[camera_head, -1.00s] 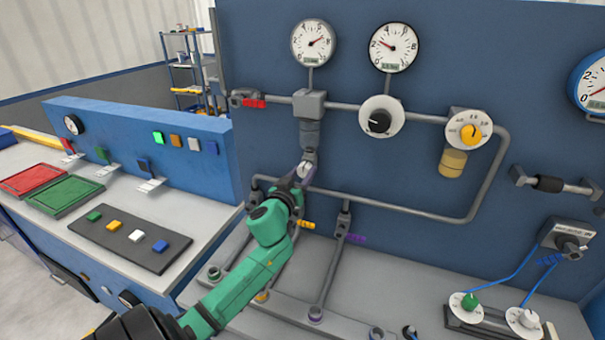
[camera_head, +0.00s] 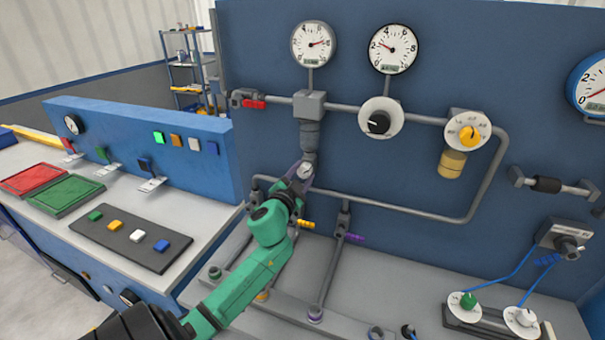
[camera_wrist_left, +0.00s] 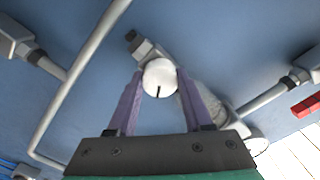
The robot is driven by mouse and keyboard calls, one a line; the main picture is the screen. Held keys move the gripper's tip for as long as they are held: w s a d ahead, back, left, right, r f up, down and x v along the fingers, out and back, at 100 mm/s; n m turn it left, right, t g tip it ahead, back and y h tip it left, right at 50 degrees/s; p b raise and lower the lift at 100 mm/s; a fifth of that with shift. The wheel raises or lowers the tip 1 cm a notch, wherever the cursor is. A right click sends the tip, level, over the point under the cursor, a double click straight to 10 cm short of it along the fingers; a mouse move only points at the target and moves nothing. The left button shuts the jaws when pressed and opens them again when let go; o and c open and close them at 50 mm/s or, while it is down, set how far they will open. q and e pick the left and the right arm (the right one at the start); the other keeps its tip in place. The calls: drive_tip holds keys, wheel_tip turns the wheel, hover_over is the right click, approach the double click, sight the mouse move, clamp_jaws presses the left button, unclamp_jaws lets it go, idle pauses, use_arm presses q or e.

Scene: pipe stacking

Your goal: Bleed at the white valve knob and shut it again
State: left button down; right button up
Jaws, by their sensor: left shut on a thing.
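The white valve knob (camera_head: 306,170) sits at the lower end of the grey vertical fitting (camera_head: 310,135) under the pipe block. In the left wrist view the knob (camera_wrist_left: 160,78) is round and white with a dark mark pointing down toward the gripper's palm. My left gripper (camera_head: 303,174) is shut on this knob. Its two purple fingers (camera_wrist_left: 158,92) stand on either side of it in the wrist view. My right gripper is in neither view.
Two round gauges (camera_head: 313,43) (camera_head: 392,47) sit above the pipe. A black knob (camera_head: 379,122) and a yellow knob (camera_head: 469,134) are to the right.

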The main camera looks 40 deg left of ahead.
use_arm(q)
drive_tip(key=m, duration=0.7)
idle(0.5)
drive_tip(key=shift+c, duration=1.5)
unclamp_jaws()
drive_tip(key=shift+s+d+f, duration=0.15)
drive_tip(key=shift+s, duration=0.2)
drive_tip(key=b+v, duration=0.3)
drive_tip(key=v, duration=1)
drive_tip(key=shift+s+d, duration=0.15)
drive_tip(key=shift+s, duration=0.15)
